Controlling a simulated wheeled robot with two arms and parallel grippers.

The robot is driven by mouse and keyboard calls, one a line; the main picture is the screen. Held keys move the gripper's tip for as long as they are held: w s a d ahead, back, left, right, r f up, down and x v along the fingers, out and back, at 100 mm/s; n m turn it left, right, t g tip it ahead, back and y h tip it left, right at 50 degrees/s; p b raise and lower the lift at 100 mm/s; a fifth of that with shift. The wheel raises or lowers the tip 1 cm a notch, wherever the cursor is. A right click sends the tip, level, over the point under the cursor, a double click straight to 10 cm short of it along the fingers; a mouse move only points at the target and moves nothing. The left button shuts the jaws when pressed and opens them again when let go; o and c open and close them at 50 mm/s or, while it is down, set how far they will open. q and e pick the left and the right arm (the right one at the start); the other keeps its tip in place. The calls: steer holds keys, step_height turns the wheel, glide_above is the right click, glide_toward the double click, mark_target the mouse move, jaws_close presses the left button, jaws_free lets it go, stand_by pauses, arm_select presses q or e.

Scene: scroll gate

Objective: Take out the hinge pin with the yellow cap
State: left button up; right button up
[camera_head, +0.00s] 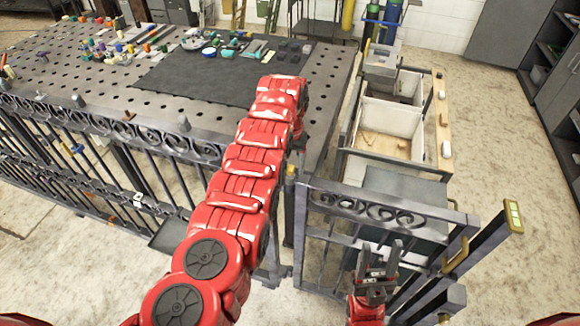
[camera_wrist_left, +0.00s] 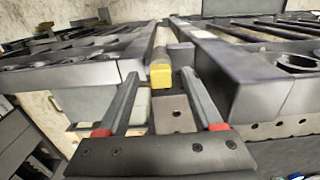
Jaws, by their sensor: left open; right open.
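The hinge pin's yellow cap (camera_wrist_left: 160,76) shows in the left wrist view at the gap between two dark metal bars of the gate. In the head view the yellow cap (camera_head: 291,171) is small, beside my red left arm at the hinge post. My left gripper (camera_wrist_left: 160,84) is open, with one fingertip on each side of the cap in the picture; I cannot tell whether they touch it. In the head view my arm mostly hides this gripper. My right gripper (camera_head: 379,254) is open and empty, in front of the gate panel (camera_head: 365,208) with scrolls.
A perforated steel table (camera_head: 150,100) with a dark mat (camera_head: 210,75) and several small parts stands behind the scroll fence (camera_head: 120,125). A bench with open bins (camera_head: 390,125) stands at the back right. A gate handle (camera_head: 455,255) is right of my right gripper. The right floor is clear.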

arm_select(q)
steer(key=shift+w+f, duration=0.1)
steer(key=shift+w, duration=0.05)
jaws_close()
stand_by(0.5)
